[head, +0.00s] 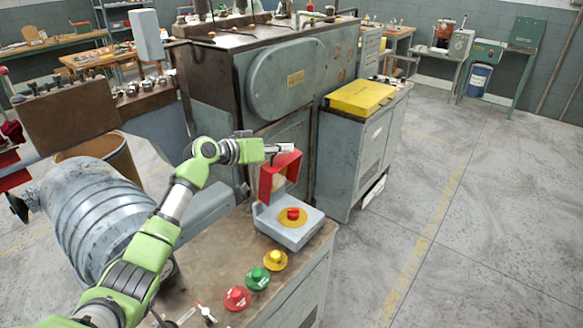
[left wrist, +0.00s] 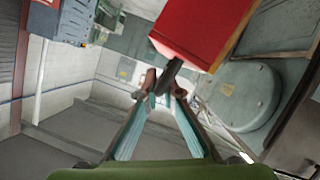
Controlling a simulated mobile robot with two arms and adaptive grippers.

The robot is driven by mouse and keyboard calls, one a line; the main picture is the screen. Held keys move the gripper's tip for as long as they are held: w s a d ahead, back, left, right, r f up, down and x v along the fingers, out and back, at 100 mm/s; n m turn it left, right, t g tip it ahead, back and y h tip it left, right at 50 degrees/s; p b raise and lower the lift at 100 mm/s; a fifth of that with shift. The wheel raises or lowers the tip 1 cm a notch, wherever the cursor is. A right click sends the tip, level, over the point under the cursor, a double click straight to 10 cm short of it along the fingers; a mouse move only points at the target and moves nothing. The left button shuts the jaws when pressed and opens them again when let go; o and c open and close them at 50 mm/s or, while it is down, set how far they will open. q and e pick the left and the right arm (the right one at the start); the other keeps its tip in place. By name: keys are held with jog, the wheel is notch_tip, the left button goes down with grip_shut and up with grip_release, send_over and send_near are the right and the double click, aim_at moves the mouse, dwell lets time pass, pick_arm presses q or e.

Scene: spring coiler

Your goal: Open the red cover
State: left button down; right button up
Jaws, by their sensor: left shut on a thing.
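The red cover (head: 272,178) stands raised, roughly upright, at the back of a grey box (head: 291,235). The red button (head: 293,214) on its yellow plate shows uncovered on the box's top. My left gripper (head: 279,151) is at the top of the cover. In the left wrist view the red cover (left wrist: 205,30) fills the upper middle, and the two fingers of my left gripper (left wrist: 163,93) converge at a dark piece at the cover's edge. The left gripper is shut on the cover; the exact contact is small and partly hidden. My right gripper is not in view.
Yellow (head: 275,260), green (head: 258,278) and red (head: 237,298) buttons sit on the bench top in front of the box. The large coiler machine (head: 285,85) stands behind, with a yellow-topped cabinet (head: 361,97) to the right. The floor (head: 470,220) at right is clear.

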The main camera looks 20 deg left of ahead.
pick_arm(q)
jog(key=shift+w+a+r+n+h+b, duration=0.15)
jog(key=shift+w+a+n+b, duration=0.15)
jog(key=shift+a, duration=0.3)
jog(key=shift+w+a+r+n+h+b, duration=0.15)
jog(key=shift+a+n+h+b, duration=0.1)
jog(key=shift+a+b, duration=0.3)
jog(key=shift+w+a+n+h+b, duration=0.1)
jog(key=shift+w+a+n+b, duration=0.15)
jog(key=shift+a, duration=0.4)
jog(key=c, duration=2.5)
grip_release()
jog(key=shift+s, duration=0.1)
jog(key=v, duration=1.1)
jog(key=shift+s+a+r, duration=0.15)
jog(key=shift+s+a, duration=0.1)
jog(key=shift+s, duration=0.05)
